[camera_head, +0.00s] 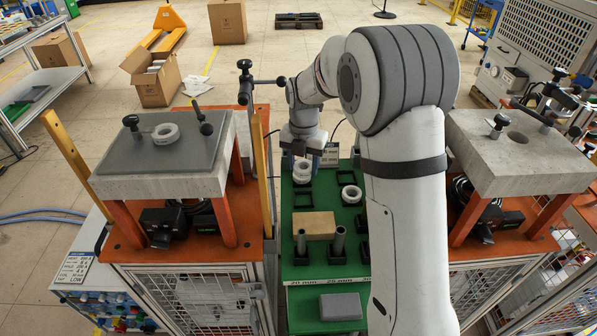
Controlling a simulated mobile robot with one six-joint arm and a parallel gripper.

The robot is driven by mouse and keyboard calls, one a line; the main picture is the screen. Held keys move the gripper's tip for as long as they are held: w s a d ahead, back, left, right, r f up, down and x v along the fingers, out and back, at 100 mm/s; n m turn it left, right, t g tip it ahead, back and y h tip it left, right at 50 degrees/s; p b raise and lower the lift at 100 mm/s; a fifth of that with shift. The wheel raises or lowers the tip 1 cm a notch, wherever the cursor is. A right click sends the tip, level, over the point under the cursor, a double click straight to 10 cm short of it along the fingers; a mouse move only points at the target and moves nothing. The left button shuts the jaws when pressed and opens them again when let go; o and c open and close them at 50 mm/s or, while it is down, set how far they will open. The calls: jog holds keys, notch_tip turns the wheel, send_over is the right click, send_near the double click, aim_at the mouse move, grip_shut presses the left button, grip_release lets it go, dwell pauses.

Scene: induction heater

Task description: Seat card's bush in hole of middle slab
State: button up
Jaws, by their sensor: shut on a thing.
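My gripper (302,154) points down over the back of the green bench (297,270), shut on a white ring-shaped bush (302,167). White rings appear stacked there; I cannot tell whether the lower one is held or stands beneath. A small printed card (330,154) stands just right of the gripper, its text too small to read. Another white bush (351,194) sits on the bench. The grey slab on the right (482,160) has an open round hole (517,138). The slab on the left (140,186) carries a grey plate (185,150) with a white ring (165,133).
On the bench are a tan block (314,225), dark upright posts (338,243), black square frames (303,197) and a grey box (340,306). Black-knobbed clamps (206,125) rise from the left slab. My arm hides the bench's right side.

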notch_tip(320, 180, up, 7)
jog(key=p, duration=0.4)
jog(key=shift+f, duration=0.2)
jog(key=shift+f, duration=0.1)
